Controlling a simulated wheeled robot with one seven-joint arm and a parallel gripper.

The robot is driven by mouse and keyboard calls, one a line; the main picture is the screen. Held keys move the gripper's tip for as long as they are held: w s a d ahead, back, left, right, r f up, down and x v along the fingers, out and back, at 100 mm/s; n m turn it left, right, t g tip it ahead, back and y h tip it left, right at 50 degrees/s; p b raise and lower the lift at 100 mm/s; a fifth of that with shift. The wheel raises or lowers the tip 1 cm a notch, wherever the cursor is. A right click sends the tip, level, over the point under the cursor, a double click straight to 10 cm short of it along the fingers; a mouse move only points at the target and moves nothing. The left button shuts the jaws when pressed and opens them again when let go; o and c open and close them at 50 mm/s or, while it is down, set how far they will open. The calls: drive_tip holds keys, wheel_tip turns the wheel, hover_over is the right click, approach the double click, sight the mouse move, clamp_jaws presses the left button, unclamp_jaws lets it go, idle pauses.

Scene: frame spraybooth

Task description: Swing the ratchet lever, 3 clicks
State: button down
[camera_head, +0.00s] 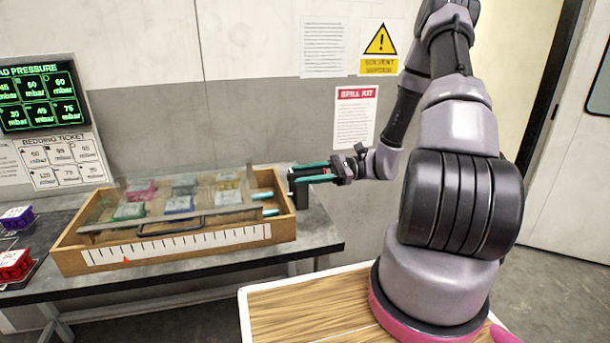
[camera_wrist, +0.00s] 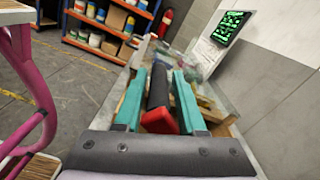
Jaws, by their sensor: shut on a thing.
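My gripper (camera_head: 297,174) reaches in from the right, at the right end of the wooden tray frame. In the wrist view its two teal fingers (camera_wrist: 159,78) lie on either side of a dark bar with a red end, which I take as the ratchet lever (camera_wrist: 159,88). The gripper is shut on this lever. In the head view a dark block (camera_head: 300,192) stands just under the fingertips, beside the frame; the lever is hard to make out there. No click marks can be read.
The wooden frame (camera_head: 190,257) has a marked scale with a red pointer on its front and holds several coloured blocks under a clear sheet. It stands on a grey bench (camera_head: 318,236). A pressure screen (camera_head: 40,97) is on the wall at left. Red (camera_head: 14,264) and purple pieces lie at far left.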

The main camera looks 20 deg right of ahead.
drive_tip(key=shift+w+r, duration=0.1)
drive_tip(key=shift+w+r+m, duration=0.35)
drive_tip(key=shift+r+m, duration=0.05)
drive_tip(key=shift+r, duration=0.05)
drive_tip(key=w+r+m, duration=0.3)
drive_tip(key=w+m, duration=0.1)
drive_tip(key=w, duration=0.3)
drive_tip(key=w+r+m, duration=0.4)
drive_tip(key=w, duration=0.4)
drive_tip(key=shift+w+m, duration=0.3)
drive_tip(key=shift+m, duration=0.1)
drive_tip(key=shift+d, duration=0.1)
